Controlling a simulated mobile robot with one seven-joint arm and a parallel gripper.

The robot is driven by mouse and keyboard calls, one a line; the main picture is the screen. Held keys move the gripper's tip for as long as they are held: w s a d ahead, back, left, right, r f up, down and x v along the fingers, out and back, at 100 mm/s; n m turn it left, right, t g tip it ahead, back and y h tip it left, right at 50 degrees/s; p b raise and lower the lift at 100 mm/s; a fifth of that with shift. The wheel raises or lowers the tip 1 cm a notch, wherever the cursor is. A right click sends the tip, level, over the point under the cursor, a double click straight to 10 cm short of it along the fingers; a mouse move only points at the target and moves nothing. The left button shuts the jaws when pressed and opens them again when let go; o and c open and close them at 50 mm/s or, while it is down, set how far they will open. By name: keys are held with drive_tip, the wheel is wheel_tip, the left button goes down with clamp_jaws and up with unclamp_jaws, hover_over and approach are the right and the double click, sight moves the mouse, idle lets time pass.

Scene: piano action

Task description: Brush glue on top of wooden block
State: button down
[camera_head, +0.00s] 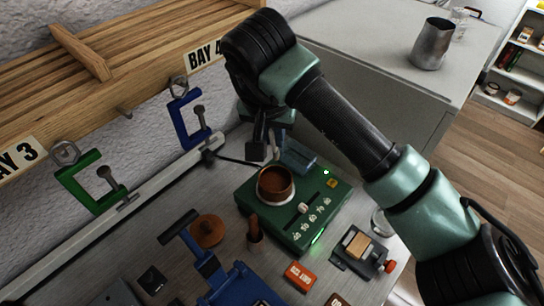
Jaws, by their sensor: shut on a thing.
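The wooden block (357,243), small and pale, sits in a dark fixture (366,257) with a red knob at the lower right of the bench. The glue pot (276,186), with brown contents, stands on a green heater unit (325,205) with a slider and lit indicators. My gripper (262,145) is just above and behind the pot, pointing down. It is shut on a slim thing, apparently the brush (274,150), mostly hidden by the gripper and pot. I cannot tell whether the bristles touch the glue.
A blue tool (245,287), a round wooden piece (207,231), a brown upright handle (254,231) and a red box (300,275) lie near the heater. Green (92,188) and blue (188,118) clamps hang behind. A glass jar (380,222) stands near the block.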

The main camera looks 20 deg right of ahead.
wheel_tip(320, 180, down, 2)
drive_tip(key=shift+w+a+f+b, duration=0.1)
drive_tip(key=shift+b, duration=0.3)
drive_tip(key=shift+f+b, duration=0.35)
drive_tip(key=shift+b, duration=0.1)
drive_tip(key=shift+f+b, duration=1.45)
drive_tip(key=shift+f, duration=1.3)
drive_tip(key=shift+s+f+b, duration=0.2)
drive_tip(key=shift+f+b, duration=0.5)
drive_tip(key=shift+b, duration=0.15)
drive_tip(key=shift+r, duration=0.1)
drive_tip(key=shift+w+r+p, duration=0.1)
drive_tip(key=shift+r+p, duration=1.7)
drive_tip(key=shift+r, duration=1.75)
drive_tip(key=shift+f, duration=0.1)
